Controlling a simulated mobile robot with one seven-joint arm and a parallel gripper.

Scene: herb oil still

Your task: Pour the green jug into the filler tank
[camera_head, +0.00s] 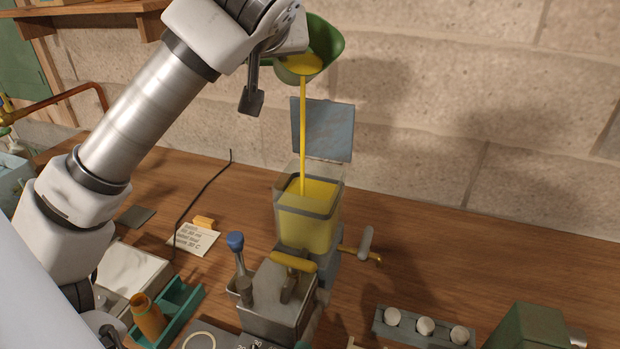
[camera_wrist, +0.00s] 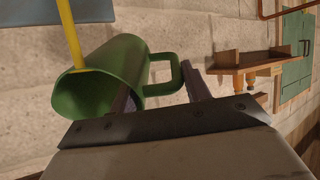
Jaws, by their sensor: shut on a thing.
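The green jug (camera_head: 325,45) is held high and tilted at the top of the head view. A yellow stream (camera_head: 303,130) runs from its rim down into the filler tank (camera_head: 308,215). The tank is a clear-walled box with its lid (camera_head: 322,130) raised at the back, and yellow liquid fills much of it. My gripper (camera_wrist: 160,88) is shut on the green jug at its handle side. In the wrist view the jug (camera_wrist: 105,75) lies on its side, mouth to the left, with the yellow stream across the mouth. The grip is partly hidden in the head view.
In front of the tank stand a metal block with a yellow lever (camera_head: 293,262) and a blue-knobbed handle (camera_head: 236,242). A brass tap (camera_head: 362,250) is at its right. White caps (camera_head: 425,326) sit in a rack. The bench at right is mostly clear.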

